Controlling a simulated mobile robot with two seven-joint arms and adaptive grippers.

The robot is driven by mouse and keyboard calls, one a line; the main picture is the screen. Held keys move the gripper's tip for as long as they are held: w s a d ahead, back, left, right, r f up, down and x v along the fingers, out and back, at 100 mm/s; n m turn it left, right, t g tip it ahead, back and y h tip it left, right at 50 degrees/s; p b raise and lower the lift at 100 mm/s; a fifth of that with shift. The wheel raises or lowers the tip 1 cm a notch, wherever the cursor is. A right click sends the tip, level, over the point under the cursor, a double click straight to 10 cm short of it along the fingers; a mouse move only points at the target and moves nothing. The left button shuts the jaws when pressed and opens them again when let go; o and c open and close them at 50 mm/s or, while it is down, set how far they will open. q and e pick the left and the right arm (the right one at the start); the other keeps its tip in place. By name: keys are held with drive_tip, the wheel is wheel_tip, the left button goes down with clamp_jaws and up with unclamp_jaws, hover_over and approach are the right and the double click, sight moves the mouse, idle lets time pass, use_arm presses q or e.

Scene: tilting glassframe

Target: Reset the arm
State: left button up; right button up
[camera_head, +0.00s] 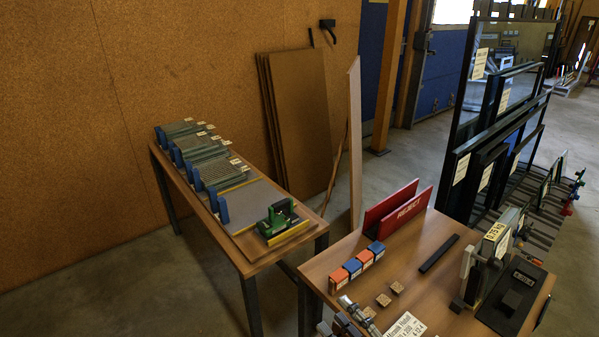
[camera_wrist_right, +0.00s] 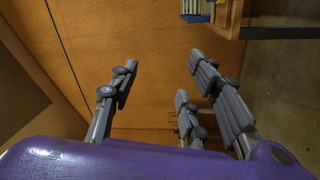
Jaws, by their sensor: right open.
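My right gripper (camera_head: 345,320) shows at the bottom edge of the head view, with only its grey fingers in the picture. They appear in front of the near table's left front corner; their height above it is hard to tell. In the right wrist view my right gripper (camera_wrist_right: 166,75) has three grey fingers spread apart. Nothing is between them, and the brown wall lies behind. My left gripper is in neither view.
The near table (camera_head: 440,238) holds a red REJECT rack (camera_head: 397,207), several small blue and orange boxes (camera_head: 352,267) and a black stand (camera_head: 512,300). The left table (camera_head: 293,252) holds panes and a green tool (camera_head: 279,217). Framed glass (camera_head: 510,105) stands right. Open floor (camera_head: 120,275) lies left.

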drive_tip(key=s+d+f+m+g+h, duration=0.1)
drive_tip(key=s+d+f+m+h, duration=0.4)
drive_tip(key=f+m, duration=0.25)
drive_tip(key=s+d+f+m+g+h, duration=0.1)
drive_tip(key=s+d+f+m+h, duration=0.35)
drive_tip(key=f+m, duration=0.3)
drive_tip(key=s+d+f+m+g+h, duration=0.1)
drive_tip(key=s+f+m+g, duration=0.3)
drive_tip(key=s+f, duration=0.5)
drive_tip(key=s+m+p, duration=0.1)
drive_tip(key=s+m, duration=0.1)
drive_tip(key=s, duration=0.1)
drive_tip(key=shift+d+f+g, duration=0.15)
drive_tip(key=shift+f+g, duration=0.1)
drive_tip(key=shift+g, duration=0.05)
drive_tip(key=shift+s+d+m+h, duration=0.1)
drive_tip(key=shift+s+m+h, duration=0.05)
drive_tip(key=shift+m+h, duration=0.2)
